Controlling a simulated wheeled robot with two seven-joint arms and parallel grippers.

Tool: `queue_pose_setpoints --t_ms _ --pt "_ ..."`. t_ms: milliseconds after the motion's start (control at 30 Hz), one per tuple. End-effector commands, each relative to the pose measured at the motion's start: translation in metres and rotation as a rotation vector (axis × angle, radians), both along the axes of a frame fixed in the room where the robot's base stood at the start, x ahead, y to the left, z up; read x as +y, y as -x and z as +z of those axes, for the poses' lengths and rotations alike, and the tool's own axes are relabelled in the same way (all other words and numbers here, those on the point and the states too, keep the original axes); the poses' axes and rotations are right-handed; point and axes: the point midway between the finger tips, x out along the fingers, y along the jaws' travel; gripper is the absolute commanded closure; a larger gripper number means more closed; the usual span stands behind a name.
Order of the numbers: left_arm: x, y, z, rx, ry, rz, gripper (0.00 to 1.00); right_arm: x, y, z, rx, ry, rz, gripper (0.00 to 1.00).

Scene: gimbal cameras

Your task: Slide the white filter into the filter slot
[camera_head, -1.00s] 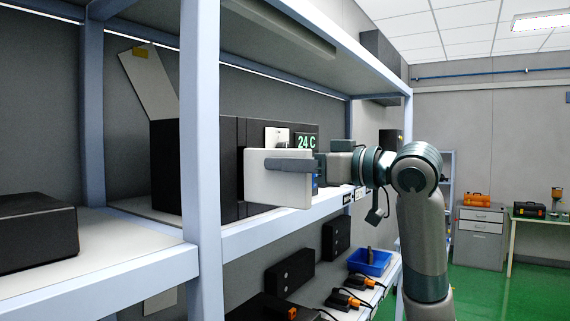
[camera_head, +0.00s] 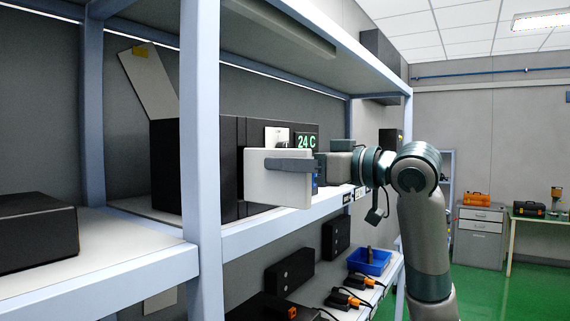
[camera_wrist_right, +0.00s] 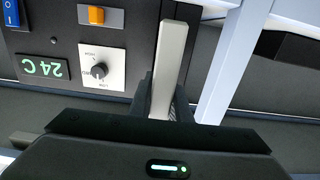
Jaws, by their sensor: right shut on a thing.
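The white filter (camera_head: 275,195) is a flat, upright panel in front of the black machine with the green "24 C" display (camera_head: 307,143). My right gripper (camera_head: 288,166) is shut on the filter, with one dark finger lying across its near face. In the right wrist view the filter (camera_wrist_right: 170,60) shows edge-on as a pale strip, rising from between the jaws (camera_wrist_right: 160,118) along the machine's dark front. The filter slot is hidden or too dark to make out, so I cannot tell whether the filter's edge is in it. My left gripper is not in view.
The machine stands on a shelf (camera_head: 262,232) behind a pale blue upright post (camera_head: 205,160). Its front carries a dial plate (camera_wrist_right: 101,67), an orange button (camera_wrist_right: 96,15) and a blue switch (camera_wrist_right: 10,12). A blue bin (camera_head: 370,262) is on the shelf below.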

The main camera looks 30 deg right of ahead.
Motion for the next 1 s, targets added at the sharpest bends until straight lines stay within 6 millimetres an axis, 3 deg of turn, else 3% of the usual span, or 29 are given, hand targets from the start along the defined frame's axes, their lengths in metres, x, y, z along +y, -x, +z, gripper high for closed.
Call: queue_pose_setpoints --t_ms 1000 --pt "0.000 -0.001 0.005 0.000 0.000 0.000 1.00 0.004 -0.010 0.001 0.000 -0.001 0.000 1.00"
